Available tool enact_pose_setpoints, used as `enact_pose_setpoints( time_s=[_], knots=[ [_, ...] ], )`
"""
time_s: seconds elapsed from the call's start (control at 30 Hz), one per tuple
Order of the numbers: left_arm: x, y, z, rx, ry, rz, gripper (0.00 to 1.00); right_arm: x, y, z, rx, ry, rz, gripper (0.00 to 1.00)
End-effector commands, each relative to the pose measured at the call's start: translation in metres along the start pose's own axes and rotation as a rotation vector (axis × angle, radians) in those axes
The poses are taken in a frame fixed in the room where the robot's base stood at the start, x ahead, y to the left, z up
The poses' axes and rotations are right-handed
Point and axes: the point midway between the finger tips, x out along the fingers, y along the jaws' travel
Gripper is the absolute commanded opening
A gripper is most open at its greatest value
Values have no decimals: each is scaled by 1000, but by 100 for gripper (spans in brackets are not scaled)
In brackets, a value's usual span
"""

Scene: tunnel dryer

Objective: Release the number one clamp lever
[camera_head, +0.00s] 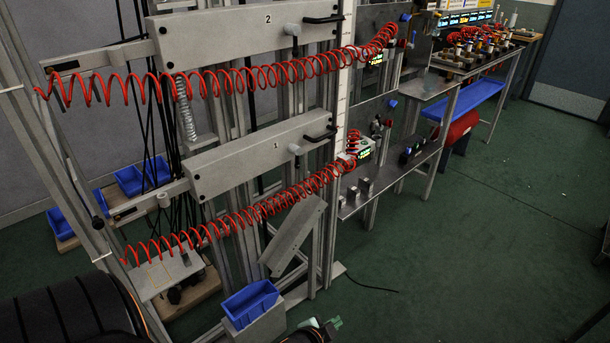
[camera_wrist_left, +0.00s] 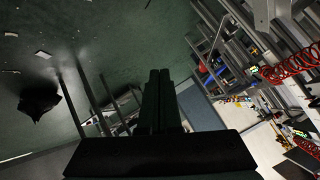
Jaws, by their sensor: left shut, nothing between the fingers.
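The number 1 clamp beam (camera_head: 258,155) is a grey bar marked "1" in the middle of the head view. My left gripper shows only in part at the bottom edge of the head view (camera_head: 329,327), well below and apart from the lever. In the left wrist view its dark fingers (camera_wrist_left: 158,78) are together with nothing between them. My right gripper is not in view.
Beam 2 (camera_head: 240,36), with a similar black handle (camera_head: 322,19), is above. Red coiled hoses (camera_head: 240,215) stretch across the frame below each beam. A blue bin (camera_head: 250,302) stands low in front. A steel shelf (camera_head: 392,182) is to the right. The green floor at right is mostly clear.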

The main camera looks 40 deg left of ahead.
Motion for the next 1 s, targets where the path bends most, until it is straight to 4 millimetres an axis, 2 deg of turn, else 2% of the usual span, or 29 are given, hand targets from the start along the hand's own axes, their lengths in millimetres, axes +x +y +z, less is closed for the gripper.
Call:
enact_pose_setpoints(
  time_s=[0.03, 0.1, 0.17, 0.2, 0.33, 0.4, 0.5, 0.6, 0.7, 1.0],
  knots=[
    [33, -24, -5, 84, -5, -83, 0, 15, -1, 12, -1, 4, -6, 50],
    [59, -63, -17, 193, -35, -194, 0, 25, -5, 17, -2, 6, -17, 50],
    [77, -98, -30, 278, -67, -292, 0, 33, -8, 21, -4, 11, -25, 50],
    [86, -122, -39, 327, -92, -360, 0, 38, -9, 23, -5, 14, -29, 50],
    [98, -200, -73, 459, -189, -577, 0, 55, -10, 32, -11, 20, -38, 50],
    [95, -237, -90, 508, -245, -681, 0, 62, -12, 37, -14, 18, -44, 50],
    [85, -278, -110, 553, -320, -802, 0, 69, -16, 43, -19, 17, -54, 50],
    [74, -306, -125, 577, -377, -884, 0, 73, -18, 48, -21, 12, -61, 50],
    [65, -323, -133, 589, -413, -931, 0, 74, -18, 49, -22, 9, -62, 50],
    [60, -329, -138, 594, -427, -950, 0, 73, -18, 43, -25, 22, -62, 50]
  ],
)
